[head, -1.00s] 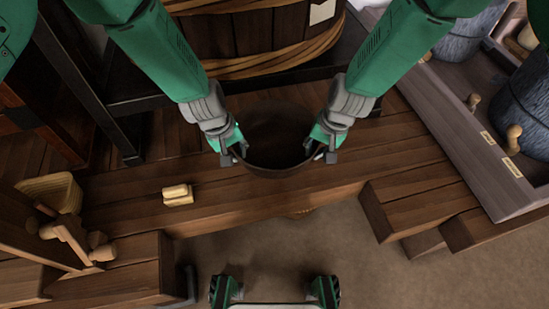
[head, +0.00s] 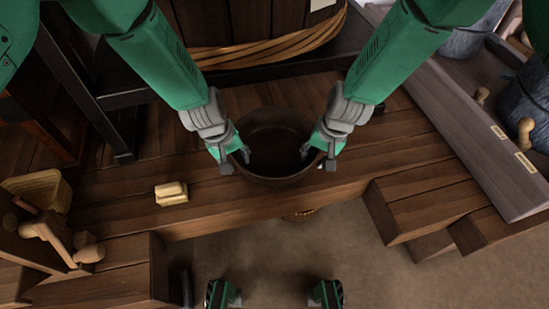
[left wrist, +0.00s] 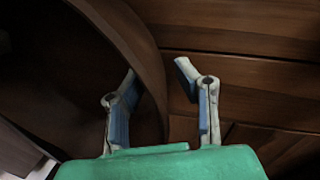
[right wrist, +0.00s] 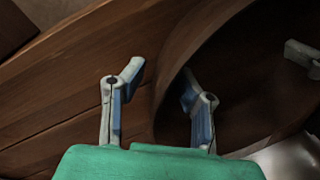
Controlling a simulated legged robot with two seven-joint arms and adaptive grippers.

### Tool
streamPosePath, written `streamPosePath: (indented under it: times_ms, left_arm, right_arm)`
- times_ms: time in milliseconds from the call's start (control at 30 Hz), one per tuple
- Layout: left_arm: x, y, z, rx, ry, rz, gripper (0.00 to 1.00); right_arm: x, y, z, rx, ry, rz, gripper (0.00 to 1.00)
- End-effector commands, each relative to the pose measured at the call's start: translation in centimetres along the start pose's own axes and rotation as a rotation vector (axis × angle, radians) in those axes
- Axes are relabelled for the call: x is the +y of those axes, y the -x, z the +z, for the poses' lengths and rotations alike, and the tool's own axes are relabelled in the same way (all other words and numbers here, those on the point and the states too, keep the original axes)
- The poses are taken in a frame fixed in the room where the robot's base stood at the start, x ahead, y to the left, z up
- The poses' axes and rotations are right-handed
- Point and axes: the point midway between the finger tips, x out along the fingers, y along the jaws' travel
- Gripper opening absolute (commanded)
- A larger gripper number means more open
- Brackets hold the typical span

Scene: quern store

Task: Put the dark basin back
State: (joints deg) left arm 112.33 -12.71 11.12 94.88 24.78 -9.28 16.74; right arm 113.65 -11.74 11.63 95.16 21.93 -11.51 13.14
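The dark basin (head: 277,135) is round, brown and upright at the middle of the head view, over the wooden bench. I cannot tell whether its base touches the planks. My left gripper (head: 236,160) is at its left rim. In the left wrist view the basin wall (left wrist: 150,60) runs between the spread fingers (left wrist: 160,95), one inside and one outside. My right gripper (head: 322,156) is at the right rim. In the right wrist view the wall (right wrist: 172,75) likewise passes between spread fingers (right wrist: 160,95). Gaps show beside the wall in both wrist views.
A large banded tub (head: 255,50) stands behind the basin.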

Motion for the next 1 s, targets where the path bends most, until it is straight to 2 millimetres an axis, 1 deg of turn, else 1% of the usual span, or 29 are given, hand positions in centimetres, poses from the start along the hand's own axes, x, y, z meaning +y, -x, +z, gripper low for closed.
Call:
streamPosePath:
  times_ms: [267,367,467,700,800,900,1000]
  left_arm:
    - [0.0,0.2,-0.1,0.001,0.001,0.000,0.28]
    - [0.0,0.7,-0.1,0.002,0.001,0.001,0.28]
    - [0.1,2.1,-0.2,0.003,0.001,0.001,0.28]
    - [0.1,7.3,-0.2,0.004,0.000,0.002,0.28]
    - [0.0,9.2,-0.2,0.003,0.000,0.002,0.28]
    - [0.0,10.6,-0.2,0.001,0.000,0.001,0.28]
    - [0.0,11.5,-0.1,0.001,0.001,0.001,0.28]
  right_arm:
    - [0.0,0.1,0.0,0.000,0.000,0.000,0.28]
    - [0.0,0.1,0.0,0.000,0.000,0.000,0.28]
    - [0.0,0.1,0.0,0.000,0.000,0.000,0.28]
    - [0.0,0.1,0.0,0.000,0.000,0.000,0.28]
    - [0.0,0.1,0.0,0.000,0.000,0.000,0.28]
    - [0.0,0.1,0.0,0.000,0.000,0.000,0.28]
    - [0.0,0.1,-0.1,0.000,0.000,0.000,0.28]
